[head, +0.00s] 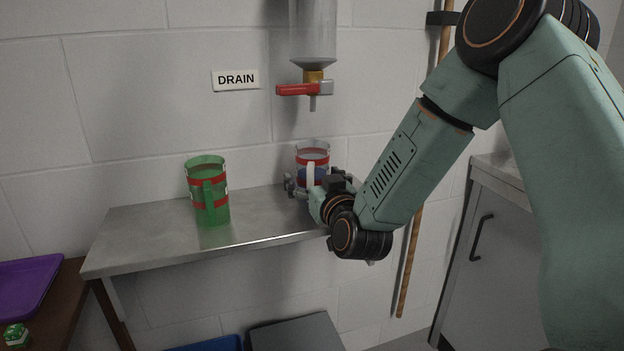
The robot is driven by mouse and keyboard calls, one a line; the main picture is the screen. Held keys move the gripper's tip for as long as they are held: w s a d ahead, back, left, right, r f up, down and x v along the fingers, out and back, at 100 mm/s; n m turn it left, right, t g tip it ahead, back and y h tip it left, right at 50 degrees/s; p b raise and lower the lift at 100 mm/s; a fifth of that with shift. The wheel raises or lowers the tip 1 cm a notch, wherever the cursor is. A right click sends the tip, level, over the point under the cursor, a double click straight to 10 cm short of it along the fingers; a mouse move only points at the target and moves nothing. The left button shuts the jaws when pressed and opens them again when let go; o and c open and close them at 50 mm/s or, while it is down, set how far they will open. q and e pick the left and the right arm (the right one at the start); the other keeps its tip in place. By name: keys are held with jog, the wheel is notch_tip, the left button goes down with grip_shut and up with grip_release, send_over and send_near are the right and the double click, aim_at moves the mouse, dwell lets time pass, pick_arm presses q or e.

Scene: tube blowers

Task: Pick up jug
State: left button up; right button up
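A clear jug (313,152) with a red band, a pale upright handle and blue in its lower part stands under the tap at the right part of the metal shelf (262,215). My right gripper (310,188) is at this jug's lower front, by its handle. Dark finger parts show to the left and right of the handle. Whether they are closed on it cannot be made out, and the gripper hides the jug's base. A green jug (208,188) with red bands stands upright on the shelf further left, apart from the gripper. My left gripper is not in view.
A clear tank (313,30) with a red-handled tap (303,89) hangs above the clear jug. A DRAIN sign (236,79) is on the wall. A purple tray (28,285) is at lower left. A wooden pole (409,262) and grey cabinet (500,260) stand right. The shelf between the jugs is clear.

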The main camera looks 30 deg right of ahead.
jog(key=shift+c, duration=0.6)
jog(key=shift+d, duration=0.1)
jog(key=c, duration=1.2)
jog(key=shift+c, duration=0.3)
jog(key=shift+w, duration=0.1)
